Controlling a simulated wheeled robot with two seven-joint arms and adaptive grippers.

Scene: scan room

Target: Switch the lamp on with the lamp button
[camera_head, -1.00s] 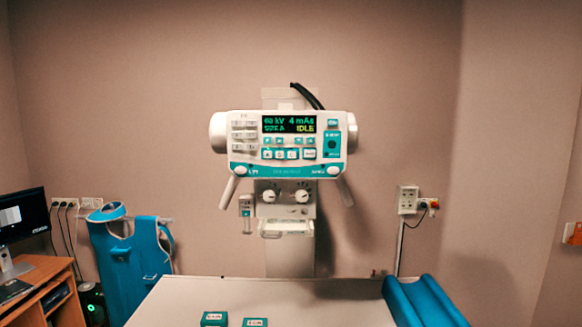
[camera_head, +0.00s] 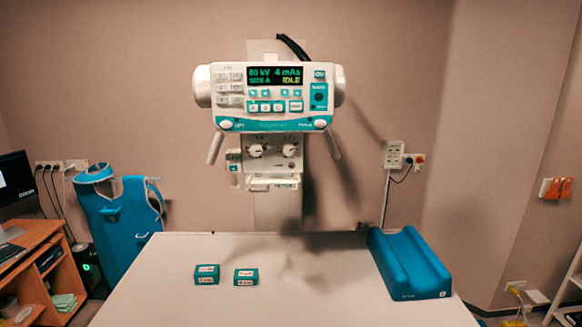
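The white and teal control panel (camera_head: 268,97) of the X-ray unit hangs at the back, facing me. Its lit screen (camera_head: 275,76) reads about 60 kV, 4 mAs and IDLE. Small pale buttons sit left of the screen, a row of buttons lies below it, and a teal block with a dark round knob (camera_head: 319,97) is at the right. A single small button (camera_head: 320,74) sits above that block. The labels are too small to tell which is the lamp button. No lamp light is clearly visible. Neither of my grippers is in view.
A blue apron (camera_head: 120,222) hangs left. A wooden desk (camera_head: 35,265) stands far left. The air before the panel is clear.

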